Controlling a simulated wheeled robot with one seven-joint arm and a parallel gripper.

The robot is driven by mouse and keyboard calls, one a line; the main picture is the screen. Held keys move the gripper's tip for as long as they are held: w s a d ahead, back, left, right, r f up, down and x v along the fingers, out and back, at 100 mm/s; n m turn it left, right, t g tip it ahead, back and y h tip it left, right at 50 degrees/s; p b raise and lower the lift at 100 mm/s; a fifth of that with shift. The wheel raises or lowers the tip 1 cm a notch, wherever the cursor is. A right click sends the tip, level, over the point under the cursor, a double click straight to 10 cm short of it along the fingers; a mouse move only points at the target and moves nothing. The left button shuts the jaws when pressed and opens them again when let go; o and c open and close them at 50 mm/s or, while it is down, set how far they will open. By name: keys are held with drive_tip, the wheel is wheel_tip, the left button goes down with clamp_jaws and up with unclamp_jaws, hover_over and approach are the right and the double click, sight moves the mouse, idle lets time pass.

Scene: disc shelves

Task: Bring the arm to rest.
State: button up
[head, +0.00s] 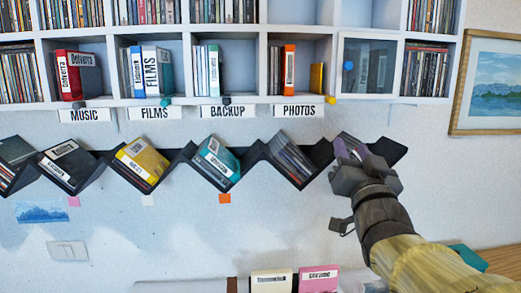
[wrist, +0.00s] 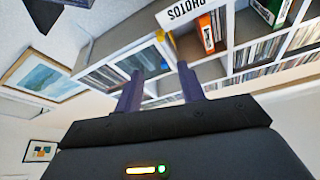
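My gripper (head: 350,149) is at the right end of the zigzag rack in the head view, overlapping its last pocket. In the wrist view my gripper (wrist: 160,71) shows two purple fingers standing apart with nothing between them. It is open and empty. My arm reaches up from the lower right in the head view. I cannot tell whether the gripper touches the rack.
The black zigzag rack (head: 257,154) holds tilted discs and cases on the wall. Above it is a white cubby shelf (head: 330,112) with labelled sections and a glass-fronted compartment (head: 380,68). A framed picture (head: 493,85) hangs right.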

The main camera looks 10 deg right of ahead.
drive_tip(key=w+a+f+n+g+y, duration=0.15)
drive_tip(key=f+g, duration=0.35)
drive_tip(key=f, duration=0.7)
drive_tip(key=w+a+f+g+y, duration=0.1)
drive_tip(key=a+f+g, duration=0.25)
drive_tip(key=f, duration=0.85)
drive_tip(key=s+a+f+n+g, duration=0.1)
drive_tip(key=s+a+f+g, duration=0.1)
drive_tip(key=f, duration=0.4)
drive_tip(key=s+a+f+n+g+y, duration=0.1)
drive_tip(key=s+a+f+g, duration=0.2)
drive_tip(key=s+f+g, duration=0.2)
drive_tip(key=s+a+f+n+g+y, duration=0.1)
drive_tip(key=s+a+f+n+g, duration=0.1)
drive_tip(key=s+f, duration=0.3)
drive_tip(key=shift+s+a+f+g, duration=0.35)
drive_tip(key=shift+s+f+g, duration=0.05)
drive_tip(key=shift+f+g, duration=0.45)
drive_tip(key=shift+w, duration=0.15)
